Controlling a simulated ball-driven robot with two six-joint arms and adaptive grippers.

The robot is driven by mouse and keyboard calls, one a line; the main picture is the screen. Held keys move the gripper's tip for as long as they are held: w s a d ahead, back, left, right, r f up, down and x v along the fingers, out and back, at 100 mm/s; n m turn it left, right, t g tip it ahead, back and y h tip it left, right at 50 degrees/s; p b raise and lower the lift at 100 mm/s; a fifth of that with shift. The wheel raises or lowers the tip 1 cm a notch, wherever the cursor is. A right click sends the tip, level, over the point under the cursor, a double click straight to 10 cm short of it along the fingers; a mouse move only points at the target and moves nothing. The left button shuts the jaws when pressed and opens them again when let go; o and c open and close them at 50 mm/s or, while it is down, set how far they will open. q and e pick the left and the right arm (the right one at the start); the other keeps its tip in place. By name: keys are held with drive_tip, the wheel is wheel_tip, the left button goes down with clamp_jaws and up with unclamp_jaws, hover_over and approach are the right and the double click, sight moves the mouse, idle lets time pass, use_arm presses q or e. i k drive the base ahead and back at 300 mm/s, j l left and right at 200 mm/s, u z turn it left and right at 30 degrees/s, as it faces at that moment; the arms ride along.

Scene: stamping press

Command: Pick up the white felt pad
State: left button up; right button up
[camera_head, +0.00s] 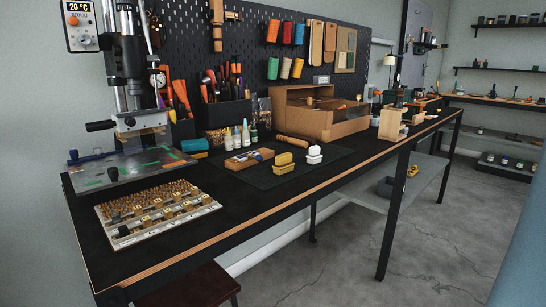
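A white pad-like piece (314,154), which looks like the white felt pad, sits at the right end of a dark mat (318,172) on the black workbench. A similar yellow piece (284,159) sits just left of it, apart from it. It appears to have a block-shaped upper part over a narrower base; the fine detail is too small to tell. Neither of my grippers shows in the head view.
Left on the workbench (150,270) are a tray of metal stamps (157,214) and the press (130,90). Small bottles (237,137), a wooden roller (292,141) and a cardboard-coloured box (335,127) stand behind the mat. The bench's front strip is clear.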

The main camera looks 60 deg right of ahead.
sight(315, 157)
drive_tip(key=z, duration=2)
